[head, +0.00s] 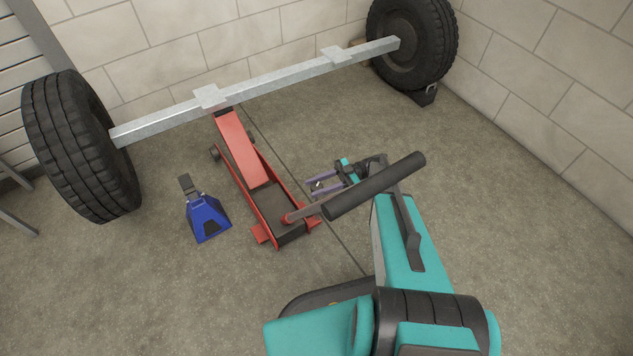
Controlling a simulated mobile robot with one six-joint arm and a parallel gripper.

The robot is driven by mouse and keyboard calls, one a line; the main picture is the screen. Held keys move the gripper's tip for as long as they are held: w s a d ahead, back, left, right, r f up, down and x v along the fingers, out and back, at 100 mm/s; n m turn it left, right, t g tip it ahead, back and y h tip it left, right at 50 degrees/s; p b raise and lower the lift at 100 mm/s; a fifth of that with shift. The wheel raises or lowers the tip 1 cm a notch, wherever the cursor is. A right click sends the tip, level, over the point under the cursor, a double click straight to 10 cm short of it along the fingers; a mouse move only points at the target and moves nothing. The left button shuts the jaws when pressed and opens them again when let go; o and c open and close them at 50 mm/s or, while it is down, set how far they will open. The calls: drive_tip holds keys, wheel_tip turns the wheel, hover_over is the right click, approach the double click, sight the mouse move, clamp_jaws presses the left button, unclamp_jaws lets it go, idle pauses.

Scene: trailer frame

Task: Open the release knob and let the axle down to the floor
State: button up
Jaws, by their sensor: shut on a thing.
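The red trolley jack (235,150) stands on the floor with its lifting arm raised under the galvanised axle (270,85). A tyre (75,145) is at the axle's left end and another (410,40) at its right end. The jack's handle (375,185) has a thick black grip and slants up to the right from the jack's rear. My gripper (313,186), with purple fingers, is beside the jack's rear right side. It is shut on a small metallic piece, which looks like the release knob (318,186). The handle hides part of my gripper and the jack's rear.
A blue axle stand (205,217) stands on the floor left of the jack. A black wheel chock (424,96) is at the right tyre. Block walls close off the back and right. The floor at right is clear. Metal legs (18,210) show at the left edge.

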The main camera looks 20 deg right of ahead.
sight(317, 186)
drive_tip(key=shift+r+g+p, duration=0.25)
drive_tip(key=shift+g+p, duration=0.25)
drive_tip(key=shift+p, duration=3.65)
drive_tip(key=shift+f+n+p, duration=0.25)
drive_tip(key=shift+n+p, duration=0.15)
drive_tip(key=shift+p, duration=1.45)
drive_tip(key=o, duration=1.1)
drive_tip(key=shift+c, duration=0.2)
drive_tip(key=shift+r, duration=0.15)
wheel_tip(317, 186, up, 4)
drive_tip(key=p, duration=0.3)
drive_tip(key=shift+f, duration=0.25)
drive_tip(key=s+r+p, duration=0.1)
drive_tip(key=s+p, duration=0.2)
drive_tip(key=s, duration=1.3)
drive_tip(key=shift+p, duration=0.3)
